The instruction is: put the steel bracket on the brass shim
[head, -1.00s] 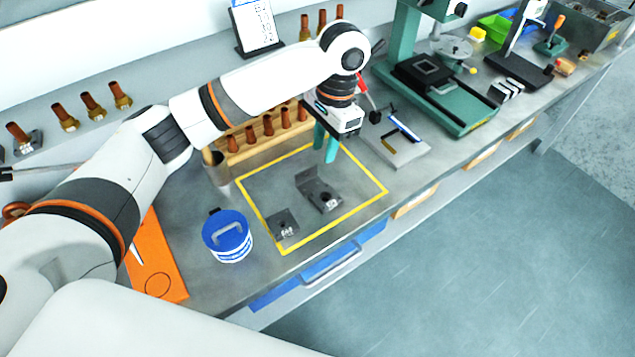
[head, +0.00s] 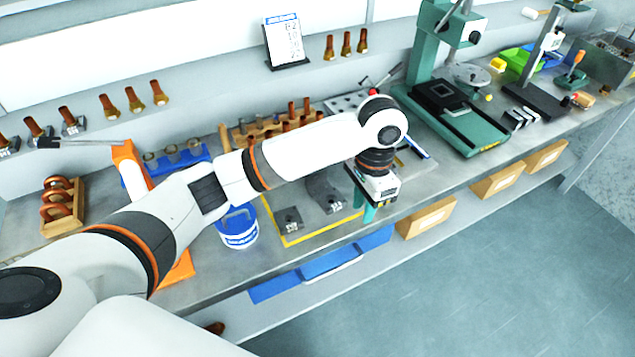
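A grey steel bracket (head: 326,194) with an upright plate and a flat foot rests inside the yellow outline on the bench. A smaller dark flat block (head: 289,219) lies to its left, apart from it. I cannot make out a brass shim for certain; my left arm covers part of the marked area. My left gripper (head: 367,207) points down with its teal fingers apart and nothing seen between them. It is to the right of the bracket, toward the bench's front edge. My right gripper is not in view.
A wooden rack (head: 243,138) of copper-coloured pieces stands behind. A green press (head: 455,115) stands to the right. Blue drawers (head: 330,262) and cardboard-coloured bins (head: 428,217) are below the bench's front edge.

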